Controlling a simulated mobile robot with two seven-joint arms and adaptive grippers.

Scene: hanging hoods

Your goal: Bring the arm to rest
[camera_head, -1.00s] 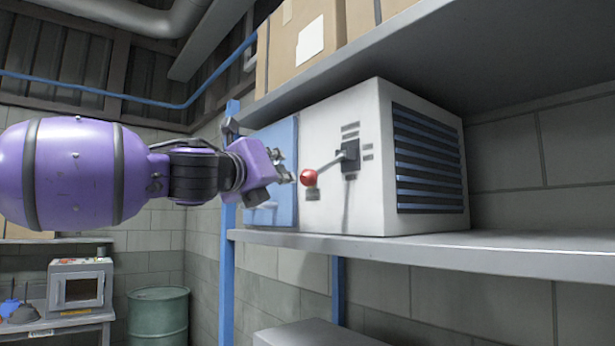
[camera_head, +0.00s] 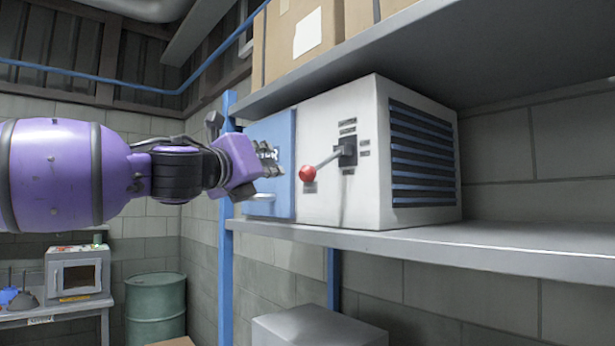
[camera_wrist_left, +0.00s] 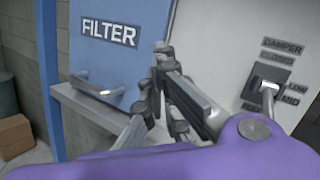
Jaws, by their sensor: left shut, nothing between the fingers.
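My left gripper (camera_head: 277,164) comes in from the left on a purple arm, its fingers shut and empty. In the head view its fingers are in front of the blue filter panel (camera_head: 284,140) of the white box unit (camera_head: 320,127), left of the red lever knob (camera_head: 307,173). A gap shows between fingers and knob. The lever slants down and left from its dark plate (camera_head: 347,151). In the left wrist view the fingers (camera_wrist_left: 155,75) overlap the filter panel (camera_wrist_left: 120,60); the damper lever plate (camera_wrist_left: 268,88) is at right, the knob hidden. My right gripper is not in view.
The unit stands on a grey shelf (camera_head: 500,251) with a blue post (camera_head: 227,270). Boxes (camera_head: 305,40) sit on the shelf above. A green drum (camera_head: 155,310) and a bench with a small oven (camera_head: 77,275) are lower left. Space around the arm looks open.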

